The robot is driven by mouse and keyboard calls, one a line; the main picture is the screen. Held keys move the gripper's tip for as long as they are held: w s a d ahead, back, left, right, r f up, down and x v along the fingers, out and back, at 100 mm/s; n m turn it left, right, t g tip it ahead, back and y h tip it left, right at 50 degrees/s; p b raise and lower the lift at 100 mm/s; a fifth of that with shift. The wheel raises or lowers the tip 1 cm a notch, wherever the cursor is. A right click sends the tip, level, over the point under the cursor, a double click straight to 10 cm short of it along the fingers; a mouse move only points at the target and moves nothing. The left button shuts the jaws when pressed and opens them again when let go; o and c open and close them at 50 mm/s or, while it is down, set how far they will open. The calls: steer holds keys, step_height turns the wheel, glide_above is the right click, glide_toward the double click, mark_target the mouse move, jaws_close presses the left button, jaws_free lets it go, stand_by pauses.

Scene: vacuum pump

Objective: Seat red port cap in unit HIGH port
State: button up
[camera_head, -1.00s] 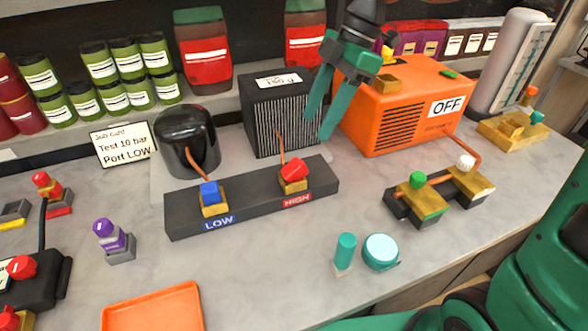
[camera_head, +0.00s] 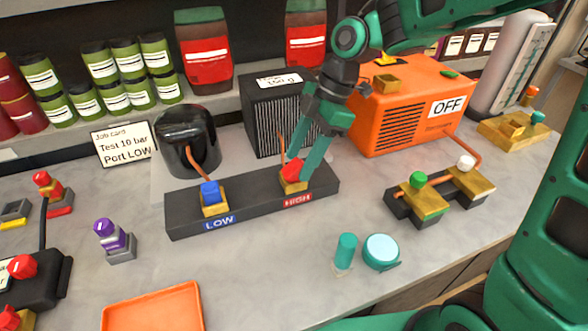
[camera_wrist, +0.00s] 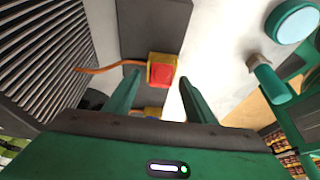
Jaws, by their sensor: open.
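The red port cap (camera_head: 293,170) sits at the brass HIGH port (camera_head: 294,187) on the right part of the dark unit block (camera_head: 245,200). In the wrist view the red cap (camera_wrist: 161,75) lies on its brass fitting, beyond and between my fingertips. Whether it is fully seated I cannot tell. My gripper (camera_head: 305,165) is open, its green fingers pointing down at the cap; in the wrist view (camera_wrist: 158,80) the space between the fingers is empty. A blue cap (camera_head: 210,191) sits on the LOW port at the left.
The orange machine marked OFF (camera_head: 405,108) and the black ribbed box (camera_head: 283,118) stand close behind. A brass valve block with green and white caps (camera_head: 428,200) is at right. A teal cylinder (camera_head: 345,250) and round teal item (camera_head: 381,252) stand in front. The orange tray (camera_head: 155,308) is empty.

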steer(key=c, duration=1.2)
